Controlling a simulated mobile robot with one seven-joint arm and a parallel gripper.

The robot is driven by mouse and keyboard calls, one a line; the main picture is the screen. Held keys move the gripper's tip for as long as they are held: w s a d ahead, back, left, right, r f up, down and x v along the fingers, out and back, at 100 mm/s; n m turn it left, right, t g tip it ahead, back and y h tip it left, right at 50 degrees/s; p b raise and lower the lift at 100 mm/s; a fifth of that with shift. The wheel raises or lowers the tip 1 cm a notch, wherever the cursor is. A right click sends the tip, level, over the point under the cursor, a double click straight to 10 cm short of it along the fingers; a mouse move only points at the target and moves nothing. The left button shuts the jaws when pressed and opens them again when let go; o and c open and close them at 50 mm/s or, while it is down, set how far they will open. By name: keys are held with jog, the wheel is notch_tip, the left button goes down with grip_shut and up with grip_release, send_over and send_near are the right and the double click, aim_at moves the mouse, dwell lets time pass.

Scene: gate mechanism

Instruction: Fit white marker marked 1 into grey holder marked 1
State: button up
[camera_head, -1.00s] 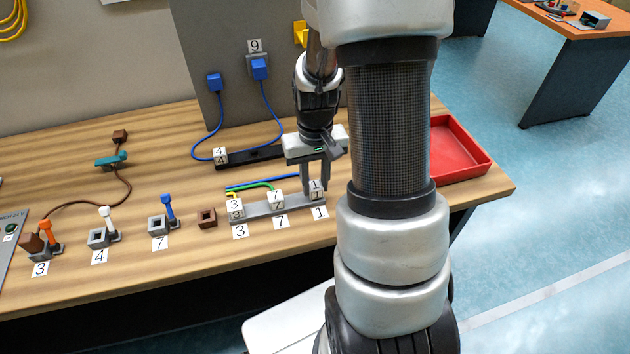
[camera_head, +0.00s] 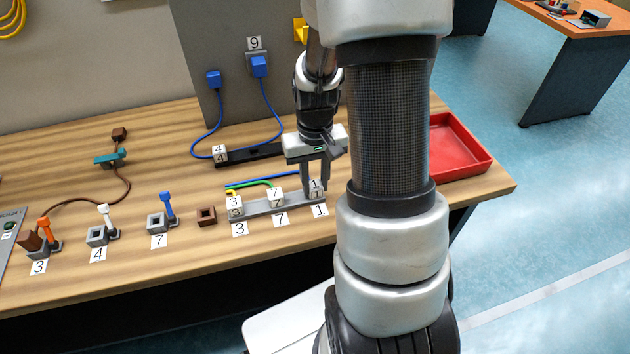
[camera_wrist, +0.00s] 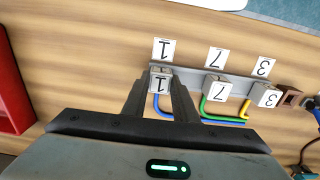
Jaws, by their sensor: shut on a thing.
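The white marker marked 1 (camera_head: 315,185) is between the fingers of my gripper (camera_head: 315,187), at the right end of the grey holder strip (camera_head: 258,208). It also shows in the wrist view (camera_wrist: 160,81), where my gripper (camera_wrist: 160,90) is shut on it, with a blue cable running from it. The marker is at the grey holder position by the label 1 (camera_head: 320,210). I cannot tell how deep it sits, as the fingers hide its sides. White markers 7 (camera_head: 275,196) and 3 (camera_head: 235,207) stand on the same strip by their own labels.
A black strip with a marker 4 (camera_head: 220,154) lies behind. A brown square block (camera_head: 206,216) and several small levered sockets (camera_head: 157,222) stand to the left. A red tray (camera_head: 461,150) is at the right, near the table's edge. A grey panel (camera_head: 232,70) rises behind.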

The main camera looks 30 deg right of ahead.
jog(key=o, duration=1.2)
jog(key=shift+f, duration=0.1)
jog(key=shift+c, duration=0.2)
notch_tip(320, 180, up, 18)
jog(key=p, duration=0.2)
jog(key=shift+f, duration=0.25)
